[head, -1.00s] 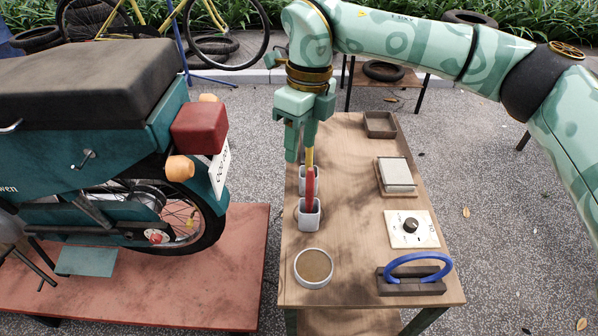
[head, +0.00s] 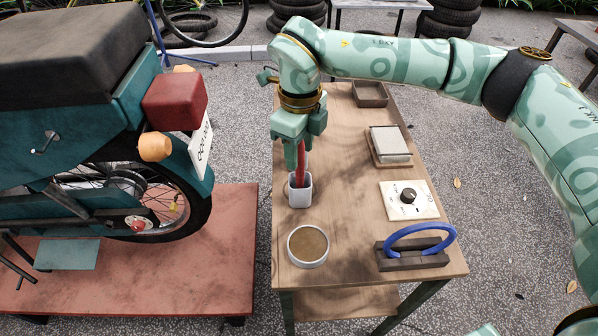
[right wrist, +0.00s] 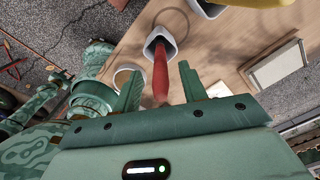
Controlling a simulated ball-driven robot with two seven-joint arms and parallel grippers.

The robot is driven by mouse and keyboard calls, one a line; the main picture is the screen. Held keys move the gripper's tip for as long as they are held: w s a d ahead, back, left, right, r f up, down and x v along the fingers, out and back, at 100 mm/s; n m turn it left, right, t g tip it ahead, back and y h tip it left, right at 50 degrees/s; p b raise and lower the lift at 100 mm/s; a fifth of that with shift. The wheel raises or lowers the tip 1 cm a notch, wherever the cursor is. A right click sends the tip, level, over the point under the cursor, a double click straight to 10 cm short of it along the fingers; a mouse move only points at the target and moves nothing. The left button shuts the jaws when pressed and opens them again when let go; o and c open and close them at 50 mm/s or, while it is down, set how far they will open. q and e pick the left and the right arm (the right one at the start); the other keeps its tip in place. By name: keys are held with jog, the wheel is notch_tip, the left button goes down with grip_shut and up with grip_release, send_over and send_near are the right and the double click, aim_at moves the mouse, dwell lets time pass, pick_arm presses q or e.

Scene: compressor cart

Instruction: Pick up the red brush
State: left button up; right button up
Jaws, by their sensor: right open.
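The red brush (head: 300,172) stands handle up in the nearer white cup (head: 299,194) on the wooden table. In the right wrist view its red handle (right wrist: 160,78) rises from the cup (right wrist: 154,40) toward me. My right gripper (head: 299,150) hangs pointing down over this cup. Its fingers are open, one on each side of the handle in the right wrist view. I cannot tell whether either finger touches it. The brush's lower end is hidden in the cup. My left gripper is not in view.
A second cup (right wrist: 209,7) stands beside this one, with a yellow handle (right wrist: 277,66) near it. A round bowl (head: 308,246), a blue ring on a dark block (head: 412,257), a dial plate (head: 409,200) and a tray (head: 370,94) share the table (head: 345,170). A motorcycle stands left.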

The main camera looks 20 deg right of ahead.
aim_at(300, 159)
notch_tip(300, 159, down, 3)
jog(key=shift+f+b, duration=0.1)
jog(key=shift+b, duration=0.25)
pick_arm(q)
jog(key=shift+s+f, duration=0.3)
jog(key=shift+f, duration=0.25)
pick_arm(e)
jog(key=shift+r, duration=0.2)
jog(key=shift+c, duration=1.2)
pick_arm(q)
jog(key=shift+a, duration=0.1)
pick_arm(e)
grip_shut()
